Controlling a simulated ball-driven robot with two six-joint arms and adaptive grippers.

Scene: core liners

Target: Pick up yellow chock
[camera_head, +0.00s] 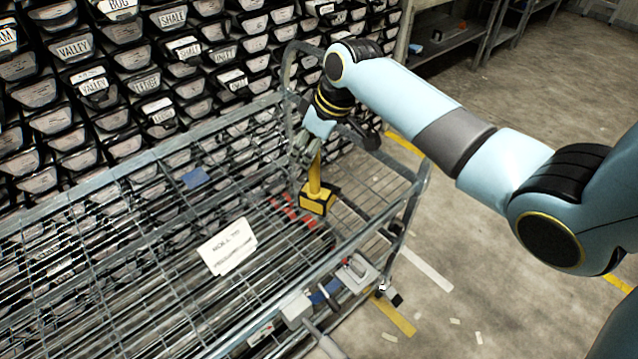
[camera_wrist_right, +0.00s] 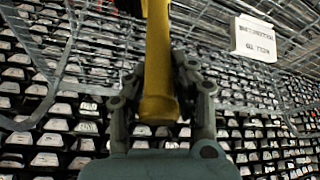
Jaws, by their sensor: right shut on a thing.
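The yellow chock (camera_head: 318,200) has a black-and-yellow block at the bottom and a yellow upright handle. In the head view it is upright over the far right part of the wire cart; I cannot tell whether its block touches the cart's mesh. My right gripper (camera_head: 313,148) comes down from above and is shut on the top of the handle. In the right wrist view the yellow handle (camera_wrist_right: 157,70) runs between the two fingers of the right gripper (camera_wrist_right: 160,75). The block end is mostly out of that view. My left gripper is not in view.
The wire cart (camera_head: 150,215) has raised rails around it. A wall of labelled core liners (camera_head: 90,85) stands behind. Concrete floor (camera_head: 480,270) is open at right.

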